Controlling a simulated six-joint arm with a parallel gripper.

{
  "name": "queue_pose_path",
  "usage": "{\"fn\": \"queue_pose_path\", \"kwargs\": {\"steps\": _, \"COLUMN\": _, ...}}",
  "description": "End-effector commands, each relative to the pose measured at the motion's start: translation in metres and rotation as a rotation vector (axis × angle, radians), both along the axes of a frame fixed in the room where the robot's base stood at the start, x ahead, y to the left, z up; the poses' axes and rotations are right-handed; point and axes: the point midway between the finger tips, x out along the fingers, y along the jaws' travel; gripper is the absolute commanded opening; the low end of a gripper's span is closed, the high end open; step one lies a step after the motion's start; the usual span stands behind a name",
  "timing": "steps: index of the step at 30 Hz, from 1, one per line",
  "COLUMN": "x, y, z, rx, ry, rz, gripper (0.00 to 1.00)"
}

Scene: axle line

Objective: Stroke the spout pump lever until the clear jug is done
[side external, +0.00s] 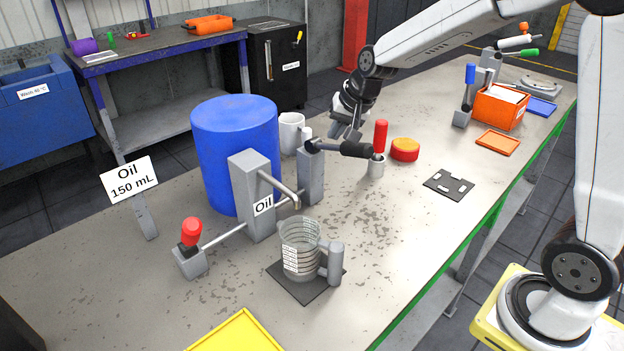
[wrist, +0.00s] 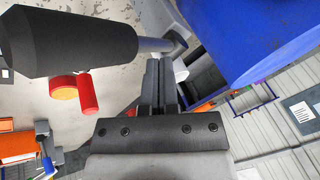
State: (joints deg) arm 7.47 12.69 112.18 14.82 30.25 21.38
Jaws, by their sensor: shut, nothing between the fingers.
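The clear jug (side external: 299,262) stands upright on a black pad (side external: 303,287) below the spout (side external: 285,194) of the grey pump column (side external: 249,170) marked "Oil". I cannot make out a liquid level in it. The pump lever's black grip (side external: 357,149) sticks out to the right from a grey post (side external: 311,175), roughly level. The grip fills the upper left of the wrist view (wrist: 70,40). My gripper (side external: 337,135) is shut and empty, just above the lever; its fingertips show in the wrist view (wrist: 159,64). I cannot tell whether they touch the lever.
A sign (side external: 130,179) reads "Oil 150 mL". A red-knobbed fitting (side external: 190,245) joins the column by a rod. A blue drum (side external: 234,140) and white mug (side external: 291,132) stand behind. A red-handled tool (side external: 380,137) and a red-yellow puck (side external: 405,150) are close right of the lever.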

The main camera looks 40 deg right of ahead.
Motion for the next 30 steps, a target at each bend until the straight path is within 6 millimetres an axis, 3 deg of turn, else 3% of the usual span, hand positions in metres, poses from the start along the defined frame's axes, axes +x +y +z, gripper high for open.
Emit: {"fn": "queue_pose_path", "kwargs": {"steps": 30, "x": 0.009, "y": 0.000, "z": 0.025, "rx": 0.000, "ry": -0.002, "rz": 0.000, "gripper": 0.00}}
